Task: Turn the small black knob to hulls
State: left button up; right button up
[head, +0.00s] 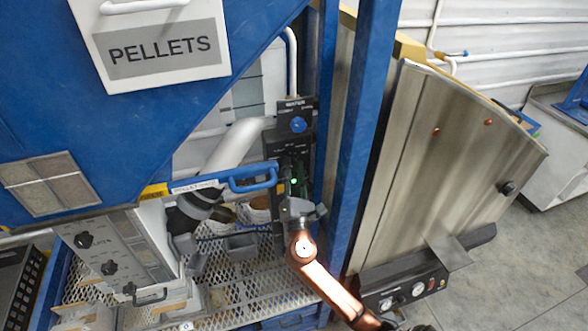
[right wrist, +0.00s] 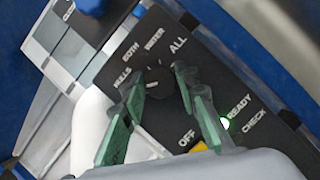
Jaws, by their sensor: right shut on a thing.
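The small black knob (right wrist: 159,88) sits on a black panel (right wrist: 225,72) in the right wrist view. Labels around it read HULLS, BOTH, WATER, ALL and OFF. A white mark on the knob's left side faces roughly toward HULLS (right wrist: 122,77). My right gripper (right wrist: 158,78) has its two green-padded fingers on either side of the knob, shut on it. In the head view my right gripper (head: 294,196) reaches the lower part of the panel and hides the knob.
A green light (right wrist: 225,124) glows by READY, above CHECK. A blue knob (head: 298,124) is higher on the panel. A blue handle (head: 252,180) and a pale pipe (head: 238,146) lie left of it. A blue post (head: 362,130) stands close on the right.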

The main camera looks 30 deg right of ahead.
jog(key=shift+m+g+h+p, duration=0.35)
jog(key=shift+m+g+h, duration=0.25)
jog(key=shift+m, duration=1.4)
jog(key=o, duration=1.1)
jog(key=shift+o, duration=0.2)
